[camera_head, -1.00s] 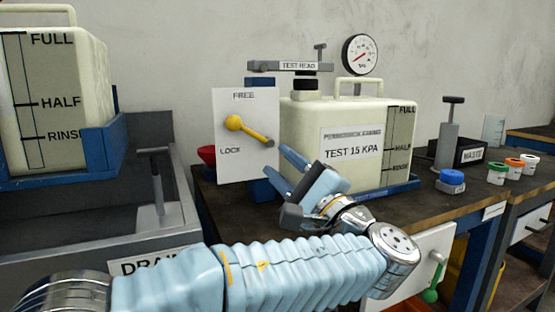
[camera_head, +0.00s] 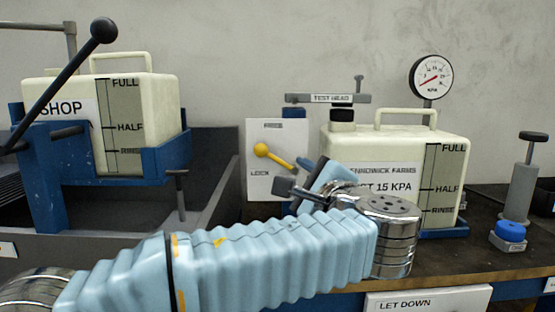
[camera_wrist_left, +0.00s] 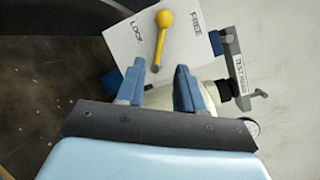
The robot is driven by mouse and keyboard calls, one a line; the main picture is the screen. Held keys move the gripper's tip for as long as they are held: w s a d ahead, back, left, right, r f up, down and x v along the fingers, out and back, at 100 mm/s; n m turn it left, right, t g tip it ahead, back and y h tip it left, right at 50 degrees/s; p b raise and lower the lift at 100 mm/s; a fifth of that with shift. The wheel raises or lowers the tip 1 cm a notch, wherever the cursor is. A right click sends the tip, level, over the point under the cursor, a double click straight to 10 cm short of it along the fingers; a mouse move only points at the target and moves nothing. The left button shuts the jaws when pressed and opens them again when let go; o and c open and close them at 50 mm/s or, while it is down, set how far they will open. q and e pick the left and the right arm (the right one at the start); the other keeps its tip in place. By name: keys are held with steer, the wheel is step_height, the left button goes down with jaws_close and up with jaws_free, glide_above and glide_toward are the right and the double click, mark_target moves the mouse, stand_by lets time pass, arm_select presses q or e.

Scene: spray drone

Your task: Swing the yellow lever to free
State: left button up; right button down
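The yellow lever (camera_head: 274,157) is on a white panel (camera_head: 265,190) marked FREE at the top and LOCK lower down. Its round knob points left, about midway between the two words. In the left wrist view the lever (camera_wrist_left: 160,40) shows ahead of the gap between my fingers, its knob end farthest away. My left gripper (camera_head: 302,180) is just right of the panel in the head view, partly hidden by its own wrist. In the wrist view its two blue fingers (camera_wrist_left: 160,88) are spread apart with nothing held between them. My right gripper is out of view.
A cream tank (camera_head: 392,145) with a TEST 15 KPA label stands behind my wrist, under a test head (camera_head: 332,98) and near a gauge (camera_head: 431,77). Another tank (camera_head: 168,120) sits left in a blue cradle. A blue-capped item (camera_head: 510,231) stands on the bench at right.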

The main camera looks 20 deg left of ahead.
mark_target(276, 160)
arm_select(q)
steer(key=x, duration=1.1)
steer(key=shift+p, duration=0.4)
steer(key=shift+c, duration=0.2)
jaws_close()
stand_by(0.5)
